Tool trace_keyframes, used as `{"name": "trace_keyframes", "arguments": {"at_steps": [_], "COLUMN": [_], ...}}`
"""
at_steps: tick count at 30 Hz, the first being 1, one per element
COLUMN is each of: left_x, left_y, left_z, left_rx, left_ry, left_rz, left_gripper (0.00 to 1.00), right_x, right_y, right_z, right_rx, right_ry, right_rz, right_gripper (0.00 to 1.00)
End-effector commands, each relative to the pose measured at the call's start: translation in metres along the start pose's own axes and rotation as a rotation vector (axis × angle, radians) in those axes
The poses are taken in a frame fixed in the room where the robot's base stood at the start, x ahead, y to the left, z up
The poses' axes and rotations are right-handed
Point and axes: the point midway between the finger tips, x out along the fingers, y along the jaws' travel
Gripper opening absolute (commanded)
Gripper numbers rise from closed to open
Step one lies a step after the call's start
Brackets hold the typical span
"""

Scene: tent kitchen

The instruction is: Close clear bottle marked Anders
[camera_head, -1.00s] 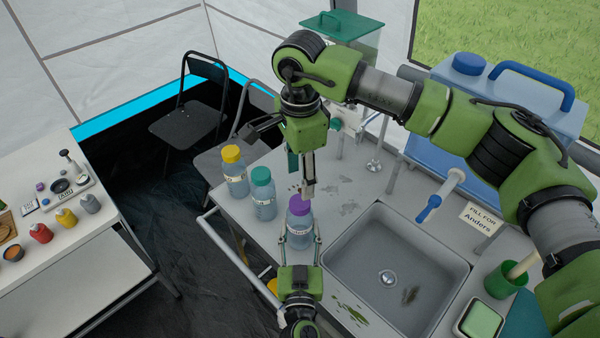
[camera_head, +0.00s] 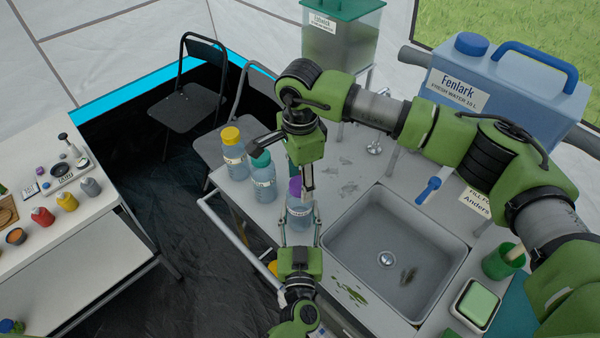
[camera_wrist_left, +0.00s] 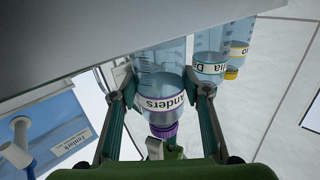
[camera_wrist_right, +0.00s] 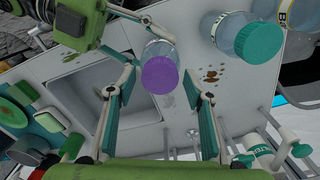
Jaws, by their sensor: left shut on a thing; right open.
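The clear bottle marked Anders (camera_head: 300,217) stands upright on the counter left of the sink, with a purple cap (camera_head: 296,187) on top. Its label, "Anders", shows in the left wrist view (camera_wrist_left: 163,102). My left gripper (camera_head: 300,232) is shut around the bottle's body from the near side. My right gripper (camera_head: 305,185) is pointed down right at the cap. In the right wrist view its fingers (camera_wrist_right: 160,100) are spread apart, with the purple cap (camera_wrist_right: 160,75) beyond and between them. I cannot tell whether the fingers touch the cap or how tight it sits.
A yellow-capped bottle (camera_head: 234,155) and a teal-capped bottle (camera_head: 262,180) stand close by on the left. The sink (camera_head: 395,250) is at right, with a blue water container (camera_head: 510,90) behind. A side table (camera_head: 80,235) with small bottles is at far left.

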Motion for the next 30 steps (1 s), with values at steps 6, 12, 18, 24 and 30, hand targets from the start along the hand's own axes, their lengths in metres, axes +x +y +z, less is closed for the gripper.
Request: {"name": "trace_keyframes", "arguments": {"at_steps": [6, 12, 18, 24, 30], "left_x": [0.0000, 0.0000, 0.0000, 0.0000, 0.0000], "left_y": [-0.0001, -0.0002, -0.0002, -0.0002, -0.0002], "left_z": [0.0004, 0.0003, 0.0003, 0.0003, 0.0003], "left_rx": [0.000, 0.000, 0.000, 0.000, 0.000], "left_ry": [-0.001, -0.001, -0.001, -0.001, -0.001], "left_rz": [0.000, 0.000, 0.000, 0.000, 0.000], "left_gripper": [0.00, 0.00, 0.00, 0.00, 0.00], "right_x": [0.0001, 0.0000, -0.0001, 0.0002, 0.0004], "right_y": [0.0001, 0.0002, 0.0003, 0.0005, 0.0005], "right_z": [0.0001, 0.0002, 0.0002, 0.0003, 0.0006], "right_rx": [0.000, 0.000, 0.037, 0.337, 0.722], "right_ry": [0.000, 0.000, 0.000, 0.000, -0.001], "right_rz": [0.000, 0.001, 0.001, 0.001, 0.002], "right_gripper": [0.42, 0.07, 0.07, 0.07, 0.07]}}
